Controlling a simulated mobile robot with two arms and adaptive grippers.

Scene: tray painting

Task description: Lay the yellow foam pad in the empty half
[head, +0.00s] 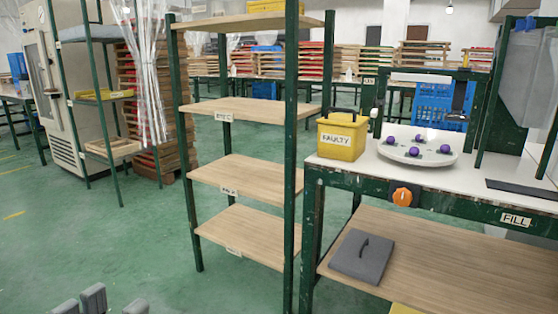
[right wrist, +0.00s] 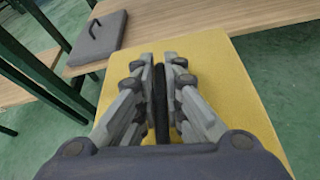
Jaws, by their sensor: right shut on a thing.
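The yellow foam pad (right wrist: 222,72) fills the middle of the right wrist view. In the head view only a small yellow piece of it (head: 405,309) shows at the bottom edge. My right gripper (right wrist: 161,62) is shut on the pad's dark upright handle (right wrist: 160,100), and the pad hangs under the fingers. A grey pad with a dark handle (head: 361,256) lies on the left part of the wooden lower shelf (head: 450,262). The shelf's right part is bare. My left gripper (head: 114,302) shows only its fingertips at the bottom left, apart and with nothing between them.
Above the shelf is a white worktop with a yellow FAULTY box (head: 342,137) and a round white tray (head: 418,149) with several purple-topped items. An orange knob (head: 402,197) sticks out from the green front rail. A shelf rack (head: 250,177) stands left, with green floor before it.

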